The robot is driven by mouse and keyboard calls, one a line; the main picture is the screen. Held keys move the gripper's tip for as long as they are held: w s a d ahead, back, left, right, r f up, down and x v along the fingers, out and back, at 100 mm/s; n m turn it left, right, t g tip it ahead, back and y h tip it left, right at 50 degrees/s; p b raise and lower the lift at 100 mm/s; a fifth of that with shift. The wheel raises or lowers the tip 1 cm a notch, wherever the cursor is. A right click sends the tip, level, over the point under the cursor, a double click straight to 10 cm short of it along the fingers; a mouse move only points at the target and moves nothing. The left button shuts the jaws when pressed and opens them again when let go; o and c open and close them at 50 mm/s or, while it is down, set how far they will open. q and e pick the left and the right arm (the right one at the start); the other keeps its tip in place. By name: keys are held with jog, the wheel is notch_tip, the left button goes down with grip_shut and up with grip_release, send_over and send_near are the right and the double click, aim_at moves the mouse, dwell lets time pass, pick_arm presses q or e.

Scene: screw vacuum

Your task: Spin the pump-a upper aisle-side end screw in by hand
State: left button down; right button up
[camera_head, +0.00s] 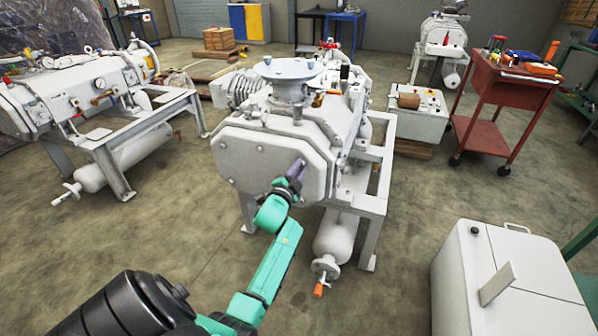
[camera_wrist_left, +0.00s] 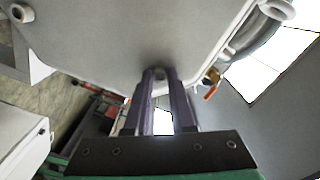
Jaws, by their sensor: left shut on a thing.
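A white vacuum pump (camera_head: 255,155) stands mid-picture on a grey frame, its flat octagonal end cover facing me. My left gripper (camera_head: 300,164) reaches up to the right part of this cover, its purple fingers pointing at the plate. In the left wrist view, the fingers (camera_wrist_left: 161,78) are shut on a small grey end screw (camera_wrist_left: 160,72) at the cover's edge. The screw is mostly hidden between the fingertips, so I cannot tell how deep it sits. Another screw head (camera_wrist_left: 19,13) shows at the upper left of that view. My right gripper is not in view.
A white cylinder with an orange-handled valve (camera_head: 320,289) hangs below the pump frame (camera_head: 371,230). A white cabinet (camera_head: 500,285) stands at front right, a red tool cart (camera_head: 500,95) behind it. A second pump (camera_head: 70,95) is at left. The floor between is clear.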

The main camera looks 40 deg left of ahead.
pick_arm(q)
jog(key=shift+f+m+b, duration=0.25)
jog(key=shift+m+b, duration=0.35)
jog(key=shift+m, duration=1)
jog(key=c, duration=0.9)
grip_release()
jog(key=shift+o, duration=0.7)
jog(key=shift+s+r, duration=0.1)
jog(key=shift+r, duration=0.05)
jog(key=v, duration=1.4)
jog(key=shift+s+d, duration=0.2)
jog(key=shift+s, duration=0.1)
